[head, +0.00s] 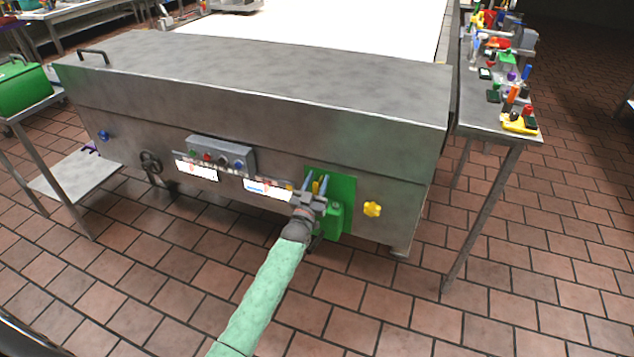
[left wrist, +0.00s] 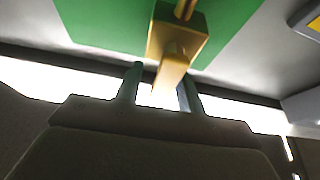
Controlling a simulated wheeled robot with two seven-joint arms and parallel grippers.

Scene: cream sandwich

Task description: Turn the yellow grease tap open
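The yellow grease tap (left wrist: 172,68) is on a green panel (left wrist: 85,25) in the left wrist view, with a blocky body and a handle pointing toward my gripper. In the head view a bit of yellow (head: 315,187) shows between my fingers, in front of the green panel (head: 343,187) on the metal machine. My left gripper (head: 315,182) is open, its fingers on either side of the tap handle. In the left wrist view the gripper (left wrist: 160,85) has one finger left of the handle and one close to its right; contact cannot be told. My right gripper is not in view.
A yellow star-shaped knob (head: 372,209) is right of the green panel. A control box (head: 221,154), labels, a dark handwheel (head: 150,162) and a blue knob (head: 103,136) are to the left. A cluttered side table (head: 480,118) stands right. Tiled floor in front is free.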

